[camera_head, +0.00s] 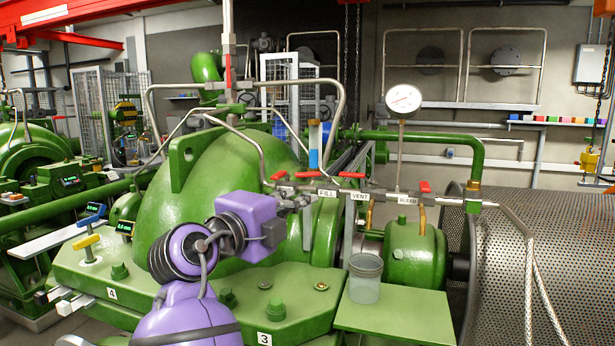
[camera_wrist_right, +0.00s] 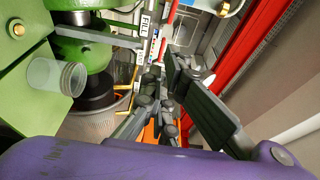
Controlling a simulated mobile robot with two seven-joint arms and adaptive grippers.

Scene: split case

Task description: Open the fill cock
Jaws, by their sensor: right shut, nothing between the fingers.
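A horizontal pipe carries several small cocks with red handles, and a FILL label (camera_head: 327,193) hangs on it. A red handle (camera_head: 308,174) lies level just left of and above that label; I take it for the fill cock's. A VENT label (camera_head: 358,195) and another level red handle (camera_head: 351,175) are to its right. My right gripper (camera_head: 296,200) is shut and empty, close below the handles at the pipe's left part; I cannot tell whether it touches. The wrist view shows its dark fingers (camera_wrist_right: 163,82) and the FILL label (camera_wrist_right: 147,22) beyond. My left gripper is out of view.
A clear cup (camera_head: 365,278) stands on a green ledge (camera_head: 395,318). A pressure gauge (camera_head: 403,99) rises above the pipe. A BLEED label (camera_head: 407,200) with a red handle (camera_head: 425,187) is farther right. The large green casing (camera_head: 215,165) fills the space behind my arm.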

